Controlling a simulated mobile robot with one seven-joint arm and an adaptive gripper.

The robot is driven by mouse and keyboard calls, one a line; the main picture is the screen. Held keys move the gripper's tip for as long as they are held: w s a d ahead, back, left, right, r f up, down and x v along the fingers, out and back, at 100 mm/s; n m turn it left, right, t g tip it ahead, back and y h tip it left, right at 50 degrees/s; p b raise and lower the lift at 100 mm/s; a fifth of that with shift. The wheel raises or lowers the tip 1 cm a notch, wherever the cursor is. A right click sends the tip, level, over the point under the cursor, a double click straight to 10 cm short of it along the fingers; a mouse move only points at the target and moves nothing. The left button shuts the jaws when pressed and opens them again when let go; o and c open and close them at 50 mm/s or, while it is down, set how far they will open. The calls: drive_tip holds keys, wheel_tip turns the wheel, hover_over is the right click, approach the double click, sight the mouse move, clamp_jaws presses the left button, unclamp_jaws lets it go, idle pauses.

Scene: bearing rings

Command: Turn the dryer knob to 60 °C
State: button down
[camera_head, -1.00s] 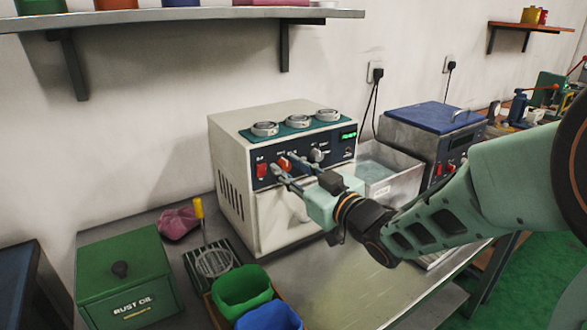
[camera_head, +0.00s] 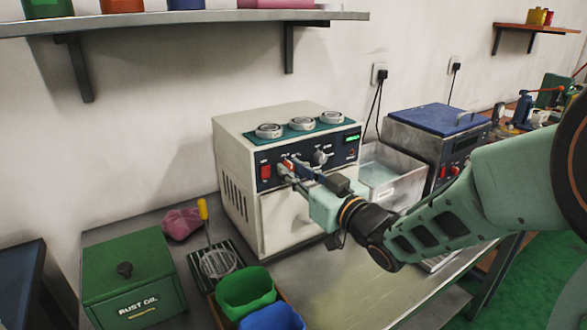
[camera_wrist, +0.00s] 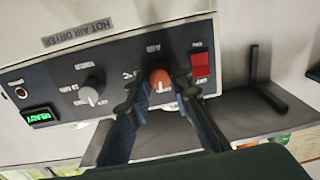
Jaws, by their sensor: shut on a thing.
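The hot air dryer is a cream box (camera_head: 238,150) with a dark front panel, also in the wrist view (camera_wrist: 120,28), where its label is upside down. The panel carries an orange-red knob (camera_wrist: 160,79) and a grey knob (camera_wrist: 90,96), which shows in the head view too (camera_head: 321,157). My gripper (camera_head: 287,168) is at the panel. In the wrist view, its dark fingers (camera_wrist: 160,88) lie on both sides of the orange-red knob, shut on it. The small markings around both knobs are too blurred to read surely.
A red switch (camera_wrist: 200,65) sits close beside one finger. A small green display (camera_head: 352,137) is on the panel. Three metal rings (camera_head: 302,124) lie on top of the dryer.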

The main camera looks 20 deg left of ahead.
drive_tip(key=m+p, duration=0.2)
drive_tip(key=m, duration=0.3)
drive_tip(key=shift+p, duration=0.3)
drive_tip(key=shift+f+m+t+p, duration=0.15)
drive_tip(key=shift+m+p, duration=0.4)
drive_tip(key=shift+m, duration=0.65)
drive_tip(key=shift+m+t+p, duration=0.15)
drive_tip(key=shift+m+p, duration=0.35)
drive_tip(key=shift+m, duration=0.7)
drive_tip(key=c, duration=2)
unclamp_jaws()
drive_tip(key=shift+d, duration=0.1)
drive_tip(key=v, duration=0.7)
drive_tip(key=shift+s+d, duration=0.15)
